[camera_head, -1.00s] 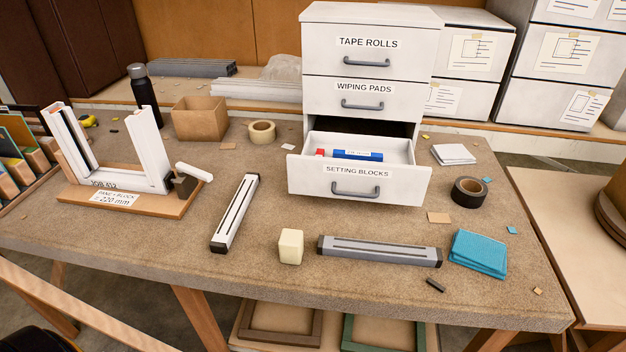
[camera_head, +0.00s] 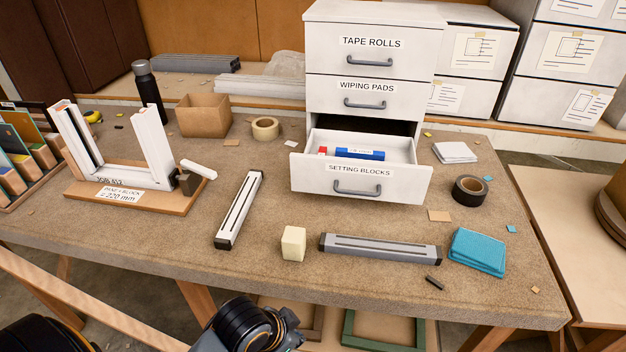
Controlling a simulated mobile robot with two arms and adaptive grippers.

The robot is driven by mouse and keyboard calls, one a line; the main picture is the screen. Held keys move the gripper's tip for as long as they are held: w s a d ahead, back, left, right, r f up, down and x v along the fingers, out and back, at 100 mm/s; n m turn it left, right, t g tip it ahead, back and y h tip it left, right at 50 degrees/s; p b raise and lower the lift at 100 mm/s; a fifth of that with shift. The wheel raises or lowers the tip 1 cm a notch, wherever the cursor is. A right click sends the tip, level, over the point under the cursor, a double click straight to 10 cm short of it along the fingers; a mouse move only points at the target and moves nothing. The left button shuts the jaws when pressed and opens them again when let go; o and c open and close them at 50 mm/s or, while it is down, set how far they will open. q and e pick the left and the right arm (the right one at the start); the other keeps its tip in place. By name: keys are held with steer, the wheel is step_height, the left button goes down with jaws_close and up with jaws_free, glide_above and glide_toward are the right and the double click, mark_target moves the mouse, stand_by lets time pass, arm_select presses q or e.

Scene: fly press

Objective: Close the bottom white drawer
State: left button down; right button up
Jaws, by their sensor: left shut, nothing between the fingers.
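The bottom white drawer (camera_head: 361,183), labelled SETTING BLOCKS, is pulled out of the white drawer cabinet (camera_head: 319,100). It has a grey bar handle (camera_head: 357,189) on its front. A blue item (camera_head: 359,154) and a small red item (camera_head: 322,151) lie inside it. My left gripper (camera_head: 288,326) shows only partly at the bottom edge, below the table's front edge and well apart from the drawer. It is shut and empty; its fingertips are hard to make out. My right gripper is not in view.
A cream block (camera_head: 293,243), a grey bar (camera_head: 380,249) and a white bar (camera_head: 238,209) lie in front of the drawer. Black tape (camera_head: 469,189) and blue cloths (camera_head: 477,251) are to its right. A wooden jig (camera_head: 140,195) stands at the left.

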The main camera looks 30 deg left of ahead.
arm_select(q)
steer(key=w+r+m, duration=0.2)
steer(key=w, duration=0.2)
steer(key=w+r+m, duration=0.2)
steer(key=w, duration=0.2)
steer(key=w+a+r+m+t+h, duration=0.1)
steer(key=w+r+m, duration=0.1)
steer(key=w, duration=0.2)
steer(key=shift+w+a+r, duration=0.1)
steer(key=shift+w+r, duration=0.1)
steer(key=shift+r, duration=0.15)
steer(key=w+a+r+m+t, duration=0.1)
steer(key=w+a+r+m, duration=0.1)
steer(key=w+a+r, duration=0.95)
steer(key=p, duration=0.2)
glide_toward(322, 188)
step_height(322, 188, down, 3)
steer(key=s+d, duration=0.2)
steer(key=shift+w+a+f+p, duration=0.15)
steer(key=shift+w+p, duration=0.15)
steer(key=shift+w, duration=0.45)
steer(key=shift+w+a+f+p, duration=0.1)
steer(key=shift+w+a+p, duration=0.2)
steer(key=shift+w, duration=0.4)
steer(key=shift+w+a+f+p, duration=0.15)
steer(key=shift+w+p, duration=0.2)
steer(key=shift+w, duration=0.4)
steer(key=shift+d, duration=0.15)
